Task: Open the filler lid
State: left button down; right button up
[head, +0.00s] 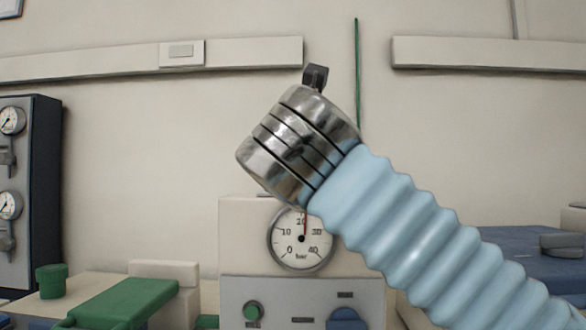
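No part in the head view can be told for sure as the filler lid. A round green cap (52,281) stands on a beige housing at the lower left. A flat green panel (125,302) lies beside it, slightly tilted. My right arm, in a light blue ribbed sleeve with a ringed metal wrist, reaches in from the lower right, apart from the cap and panel. A small dark piece shows above the wrist; my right gripper's fingers cannot be made out. My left gripper is not in view.
A beige unit with a bar gauge (301,239) stands in the middle, partly behind my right arm. A dark gauge panel (38,190) stands at the left edge. A blue surface (520,255) lies at the right. The wall above is mostly bare.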

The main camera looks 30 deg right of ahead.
aim_at(128, 303)
jog(key=k+j, duration=1.15)
jog(key=k, duration=0.15)
